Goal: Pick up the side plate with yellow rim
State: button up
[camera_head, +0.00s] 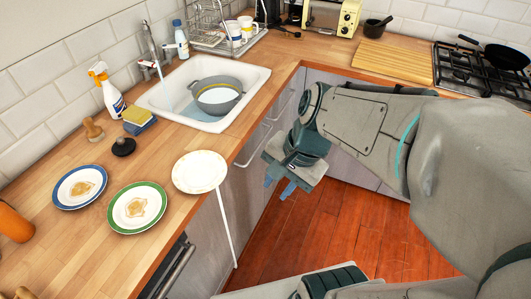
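The side plate with a pale yellow rim (199,171) lies flat on the wooden counter near its front edge. It is mostly white with faint markings. My gripper (278,187) hangs over the floor to the right of the plate, clear of the counter, with its fingers pointing downward. The two fingers stand apart with nothing visible between them. It is not touching the plate.
A green-rimmed plate (138,207) and a blue-rimmed plate (80,187), both with brown stains, lie left of the yellow-rimmed one. A black stopper (123,147), a sponge (136,115) and a spray bottle (106,92) stand behind. The sink (155,97) holds a grey pot (216,96).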

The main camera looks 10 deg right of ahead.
jog(key=w+d+f+m+t+y+b, duration=0.1)
jog(key=w+f+m+y, duration=0.3)
jog(key=m, duration=1.2)
jog(key=w+d+f+m+t+y+b, duration=0.1)
jog(key=w+f+m+t+y+b, duration=0.2)
jog(key=w+f+m, duration=0.5)
jog(key=w+m+y+b, duration=0.1)
jog(key=w+m, duration=0.1)
jog(key=m, duration=0.6)
jog(key=shift+t, duration=0.4)
jog(key=x, duration=1.3)
jog(key=shift+a+b, duration=0.3)
jog(key=shift+w+f, duration=0.1)
jog(key=shift+f, duration=0.05)
